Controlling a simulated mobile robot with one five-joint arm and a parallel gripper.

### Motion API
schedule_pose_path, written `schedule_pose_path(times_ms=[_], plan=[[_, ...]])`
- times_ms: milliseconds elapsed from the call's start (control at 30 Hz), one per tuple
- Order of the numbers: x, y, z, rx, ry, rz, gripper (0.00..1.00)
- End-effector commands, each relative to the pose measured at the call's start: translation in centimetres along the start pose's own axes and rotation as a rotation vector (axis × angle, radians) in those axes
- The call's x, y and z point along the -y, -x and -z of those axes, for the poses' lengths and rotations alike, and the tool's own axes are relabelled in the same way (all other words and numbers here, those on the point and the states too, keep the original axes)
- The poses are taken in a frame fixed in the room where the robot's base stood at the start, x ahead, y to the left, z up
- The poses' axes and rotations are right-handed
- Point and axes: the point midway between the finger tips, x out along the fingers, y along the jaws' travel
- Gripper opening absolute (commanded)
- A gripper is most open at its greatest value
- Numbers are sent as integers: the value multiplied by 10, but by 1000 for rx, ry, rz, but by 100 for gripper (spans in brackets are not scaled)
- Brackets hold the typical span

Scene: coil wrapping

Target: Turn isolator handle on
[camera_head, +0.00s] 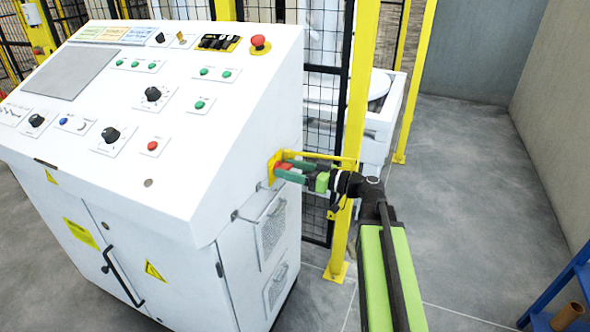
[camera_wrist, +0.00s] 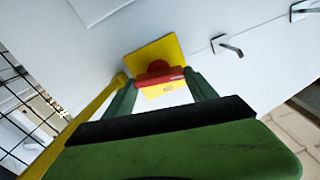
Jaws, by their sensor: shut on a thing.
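The isolator handle (camera_head: 284,166) is red and sits on a yellow plate (camera_head: 273,165) on the right side of the white control cabinet. In the wrist view the red handle (camera_wrist: 160,76) lies across the yellow plate (camera_wrist: 150,56), with a small label below it. My gripper (camera_head: 290,171) reaches in from the right and is shut on the handle. In the wrist view its green fingers (camera_wrist: 160,90) stand at the handle's left and right ends. The label's text is too small to read.
The white cabinet (camera_head: 180,190) has knobs, buttons and a red emergency stop (camera_head: 260,43) on its sloped top. A yellow post (camera_head: 352,140) and black mesh fence stand close behind my gripper. A blue frame (camera_head: 565,290) is at the lower right. Grey floor (camera_head: 470,200) is clear at right.

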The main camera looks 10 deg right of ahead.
Motion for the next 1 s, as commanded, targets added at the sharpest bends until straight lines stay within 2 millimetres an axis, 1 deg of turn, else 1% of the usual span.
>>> schedule_pose_path(times_ms=[67, 1000], plan=[[1, -2, 0, 0, -68, 5, 25], [0, -3, -3, 7, -958, 10, 25]])
